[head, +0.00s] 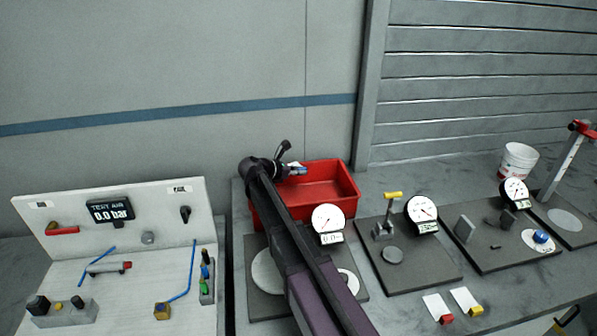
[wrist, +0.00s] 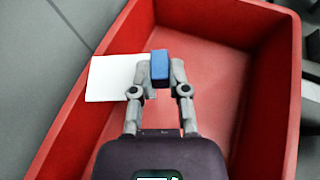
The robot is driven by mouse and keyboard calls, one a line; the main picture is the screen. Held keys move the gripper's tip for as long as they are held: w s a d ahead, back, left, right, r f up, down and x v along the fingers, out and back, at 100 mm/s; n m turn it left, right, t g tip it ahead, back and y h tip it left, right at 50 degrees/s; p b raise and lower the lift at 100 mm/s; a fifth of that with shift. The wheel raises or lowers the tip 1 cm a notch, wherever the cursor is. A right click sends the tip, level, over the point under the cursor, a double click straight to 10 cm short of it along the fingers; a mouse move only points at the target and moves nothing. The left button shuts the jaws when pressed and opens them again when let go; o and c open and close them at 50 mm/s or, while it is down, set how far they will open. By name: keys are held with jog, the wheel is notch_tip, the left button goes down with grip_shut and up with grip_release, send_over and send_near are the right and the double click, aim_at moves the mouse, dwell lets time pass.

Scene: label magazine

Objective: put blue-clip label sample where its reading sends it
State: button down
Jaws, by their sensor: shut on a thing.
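My gripper (wrist: 160,82) is shut on the blue clip (wrist: 160,67) of the label sample. The sample's white label (wrist: 112,78) sticks out to the left of the fingers in the wrist view. In the head view the blue clip (head: 298,171) shows small at the end of my arm, over the left part of the red bin (head: 345,178). The bin's red wall (wrist: 290,90) surrounds the gripper in the wrist view, and its visible floor is empty. I cannot tell how high the sample is above the floor. No writing on the label is readable.
Several test stations with dials stand right of my arm, including one with a yellow lever (head: 393,195). Red (head: 446,319) and yellow (head: 476,310) clips with white labels lie at the front. A white bucket (head: 518,161) stands at back right. A test-air panel (head: 120,230) is at left.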

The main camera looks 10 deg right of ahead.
jog(key=shift+f, duration=0.1)
jog(key=c, duration=0.6)
grip_release()
jog(key=shift+d+r+p, duration=0.1)
jog(key=shift+r+p, duration=0.7)
jog(key=p+v, duration=0.4)
jog(key=v, duration=0.8)
jog(key=shift+f, duration=0.15)
